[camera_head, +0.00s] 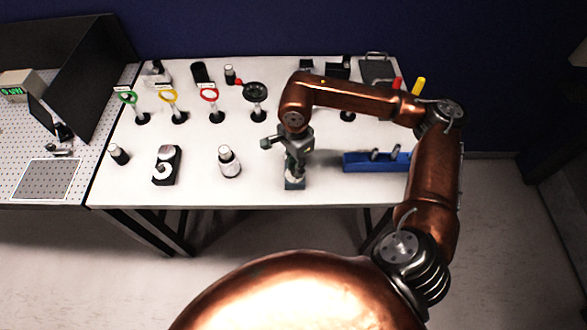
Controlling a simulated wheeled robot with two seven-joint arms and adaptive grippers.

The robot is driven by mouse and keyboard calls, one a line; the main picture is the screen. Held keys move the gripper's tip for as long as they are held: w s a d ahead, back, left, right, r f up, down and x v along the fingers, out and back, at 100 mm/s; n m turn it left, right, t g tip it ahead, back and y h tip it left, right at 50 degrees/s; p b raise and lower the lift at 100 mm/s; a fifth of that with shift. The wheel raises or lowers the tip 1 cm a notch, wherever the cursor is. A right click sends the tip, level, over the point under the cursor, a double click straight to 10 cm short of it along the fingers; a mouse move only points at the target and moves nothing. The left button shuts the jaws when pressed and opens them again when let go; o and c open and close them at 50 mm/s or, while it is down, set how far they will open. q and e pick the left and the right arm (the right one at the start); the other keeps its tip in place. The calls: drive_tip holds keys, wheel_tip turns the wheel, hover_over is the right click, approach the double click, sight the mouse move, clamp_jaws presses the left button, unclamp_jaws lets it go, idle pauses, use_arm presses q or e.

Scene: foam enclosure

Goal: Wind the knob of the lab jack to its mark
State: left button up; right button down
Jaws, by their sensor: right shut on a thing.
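The lab jack (294,184) appears as a small blue-grey block near the front edge of the white table, under my right gripper. My right gripper (293,158) points down at it from above and is shut. The gripper covers most of the jack, so the knob between its fingers and the mark are hidden or too small to make out. My left gripper is not in view.
A blue holder (376,162) stands right of the jack. A silver-and-dark cylinder (229,161) and a black device with a dial (166,165) stand left. Several ring-topped stands, including a green one (127,98), line the back. Bare table lies between.

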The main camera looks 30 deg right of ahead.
drive_tip(key=shift+n+b, duration=1.25)
drive_tip(key=shift+n, duration=0.75)
drive_tip(key=c, duration=1.7)
unclamp_jaws()
drive_tip(key=shift+c, duration=0.2)
wheel_tip(320, 180, up, 12)
